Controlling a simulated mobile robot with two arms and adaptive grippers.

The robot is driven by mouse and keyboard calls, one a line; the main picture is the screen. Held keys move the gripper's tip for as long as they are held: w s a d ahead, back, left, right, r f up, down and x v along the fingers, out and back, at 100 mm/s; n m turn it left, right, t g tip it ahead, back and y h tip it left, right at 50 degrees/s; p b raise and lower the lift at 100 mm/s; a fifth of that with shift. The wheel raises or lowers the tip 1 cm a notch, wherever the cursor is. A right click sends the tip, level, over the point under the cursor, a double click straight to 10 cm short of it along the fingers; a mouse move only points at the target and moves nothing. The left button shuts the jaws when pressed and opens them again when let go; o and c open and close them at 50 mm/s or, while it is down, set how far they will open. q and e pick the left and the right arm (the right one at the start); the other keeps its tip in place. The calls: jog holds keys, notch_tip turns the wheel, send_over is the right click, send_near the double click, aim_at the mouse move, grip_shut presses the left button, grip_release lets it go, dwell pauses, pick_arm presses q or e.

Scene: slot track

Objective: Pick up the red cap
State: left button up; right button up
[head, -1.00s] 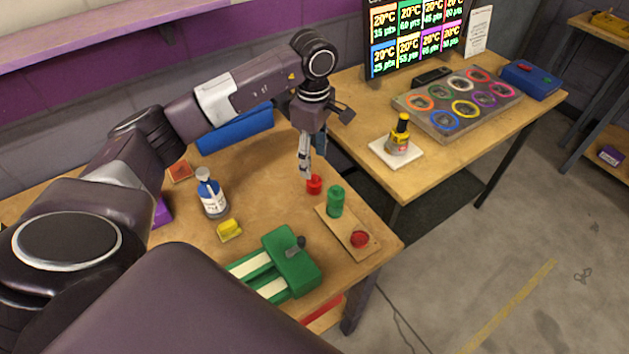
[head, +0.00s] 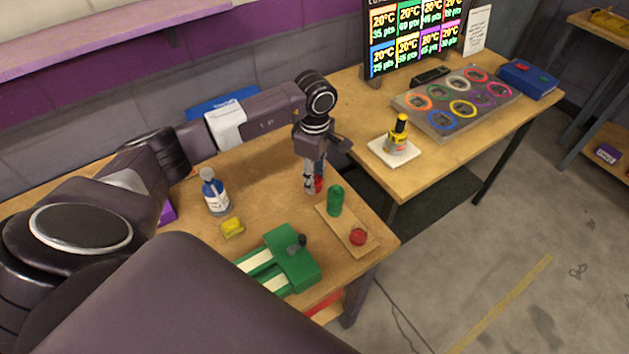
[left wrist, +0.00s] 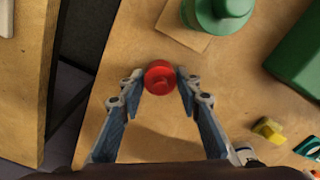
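The red cap (head: 319,185) is a small round piece near the right side of the wooden table, partly hidden by my left gripper (head: 313,188) in the head view. In the left wrist view the cap (left wrist: 159,77) sits between the two fingertips of my left gripper (left wrist: 160,79). The fingers are spread, one on each side of the cap and very close to it. I cannot tell whether they touch it. My right gripper is not in view.
A green cylinder (head: 335,200) and a red round piece (head: 358,237) stand on a wooden board close by. A green fixture (head: 292,260), yellow block (head: 232,227) and blue-white bottle (head: 214,192) are nearer. A second table (head: 420,170) stands to the right.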

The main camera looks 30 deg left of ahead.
pick_arm(q)
jog(key=shift+c, duration=1)
